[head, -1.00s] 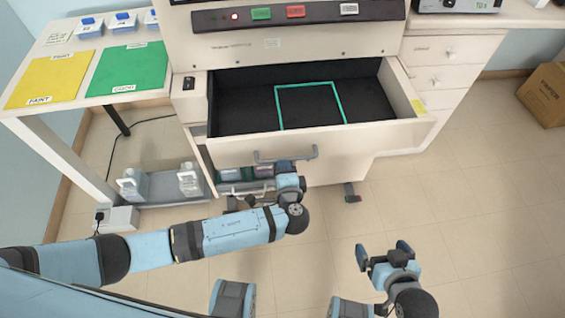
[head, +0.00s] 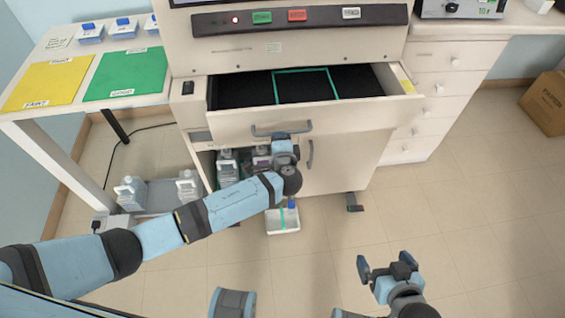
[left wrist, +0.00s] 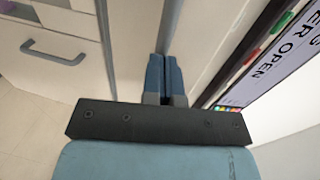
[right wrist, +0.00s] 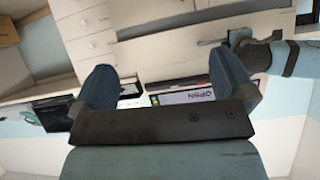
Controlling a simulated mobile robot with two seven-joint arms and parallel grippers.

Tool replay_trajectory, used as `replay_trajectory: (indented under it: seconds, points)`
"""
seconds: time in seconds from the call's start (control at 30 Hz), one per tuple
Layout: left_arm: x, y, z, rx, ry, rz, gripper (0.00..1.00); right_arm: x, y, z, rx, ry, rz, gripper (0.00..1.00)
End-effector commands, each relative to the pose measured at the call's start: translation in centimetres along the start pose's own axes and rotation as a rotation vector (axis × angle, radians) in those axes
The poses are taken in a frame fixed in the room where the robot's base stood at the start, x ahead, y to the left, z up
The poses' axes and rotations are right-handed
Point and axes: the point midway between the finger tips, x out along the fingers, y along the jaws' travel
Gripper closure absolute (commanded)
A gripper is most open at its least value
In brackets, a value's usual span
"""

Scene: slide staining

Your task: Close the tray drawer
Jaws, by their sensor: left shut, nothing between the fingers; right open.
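The tray drawer (head: 350,119) is a cream drawer with a black inside and a green square outline (head: 302,72). It stands partly open below the button panel in the head view. Its grey bar handle (head: 262,133) is on the front. My left gripper (head: 281,140) is at the drawer front, just below or against the handle; I cannot tell whether it touches. Its fingers are together and empty in the left wrist view (left wrist: 164,76). My right gripper (head: 385,263) is open and empty above the floor, away from the drawer; its spread fingers show in the right wrist view (right wrist: 162,72).
Below the drawer, a cabinet door (head: 345,160) has a grey handle, beside an open shelf with bottles (head: 227,165). A small white tray (head: 283,228) is low under my left forearm. A side table (head: 75,112) stands left, a carton (head: 548,98) right.

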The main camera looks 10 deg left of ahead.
Motion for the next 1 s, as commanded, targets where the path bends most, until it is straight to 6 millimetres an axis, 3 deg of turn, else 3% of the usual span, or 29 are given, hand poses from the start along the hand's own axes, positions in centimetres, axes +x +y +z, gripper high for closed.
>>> replay_trajectory:
  seconds: [0.2, 0.4, 1.0]
  points:
    - [4.8, -0.6, -0.1, -0.001, -0.001, -0.001, 1.0, 0.6, 0.1, 0.7, -0.017, 0.018, 0.0, 0.0]
    - [6.9, -1.2, -0.1, -0.001, 0.0, 0.001, 1.0, 0.6, -0.1, 0.2, -0.009, 0.034, -0.008, 0.0]
    - [7.8, -2.0, 0.1, -0.001, -0.002, -0.007, 1.0, 0.5, -0.2, 0.3, -0.007, 0.034, -0.012, 0.0]
